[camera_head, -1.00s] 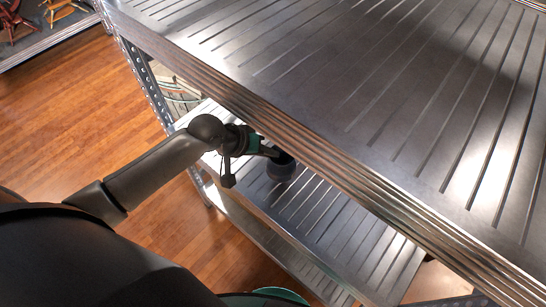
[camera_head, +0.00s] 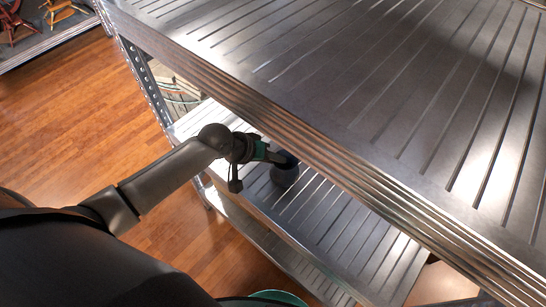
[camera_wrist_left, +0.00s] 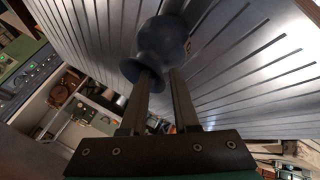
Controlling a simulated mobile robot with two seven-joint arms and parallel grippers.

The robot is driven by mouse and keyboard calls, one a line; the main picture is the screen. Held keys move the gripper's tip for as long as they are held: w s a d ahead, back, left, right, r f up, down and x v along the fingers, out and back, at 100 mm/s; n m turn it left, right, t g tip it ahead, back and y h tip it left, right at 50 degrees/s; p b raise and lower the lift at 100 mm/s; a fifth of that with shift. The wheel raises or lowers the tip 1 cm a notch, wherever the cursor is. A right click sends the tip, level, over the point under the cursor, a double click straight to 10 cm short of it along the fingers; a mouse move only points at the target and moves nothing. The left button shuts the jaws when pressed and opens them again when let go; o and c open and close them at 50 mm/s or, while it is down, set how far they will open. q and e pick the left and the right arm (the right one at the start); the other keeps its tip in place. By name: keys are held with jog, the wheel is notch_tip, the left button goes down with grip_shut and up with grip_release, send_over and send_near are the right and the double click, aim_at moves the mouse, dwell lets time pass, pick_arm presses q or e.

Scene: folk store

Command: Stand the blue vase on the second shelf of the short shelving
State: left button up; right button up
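The dark blue vase (camera_head: 286,174) is under the top deck of the metal shelving, over the slatted second shelf (camera_head: 335,222). It also shows in the left wrist view (camera_wrist_left: 163,42), its flared mouth towards the gripper. My left gripper (camera_head: 272,157) reaches in from the left below the top deck's edge. In the left wrist view its fingers (camera_wrist_left: 163,78) are close together at the mouth, one seemingly inside it and one outside, pinching the wall. The vase looks upright or nearly so; I cannot tell whether its base touches the shelf. My right gripper is out of view.
The thick edge of the top deck (camera_head: 330,150) runs close above the left gripper. A perforated upright post (camera_head: 150,85) stands at the shelving's left corner. A lower shelf (camera_head: 255,238) lies beneath. The second shelf is bare right of the vase.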

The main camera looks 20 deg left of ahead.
pick_arm(q)
jog(key=shift+o, duration=0.5)
jog(key=shift+r, duration=0.1)
jog(key=shift+a+r, duration=0.1)
jog(key=shift+r, duration=0.1)
jog(key=p+v, duration=0.3)
jog(key=v, duration=0.8)
jog(key=shift+s+r, duration=0.2)
jog(key=shift+a, duration=0.15)
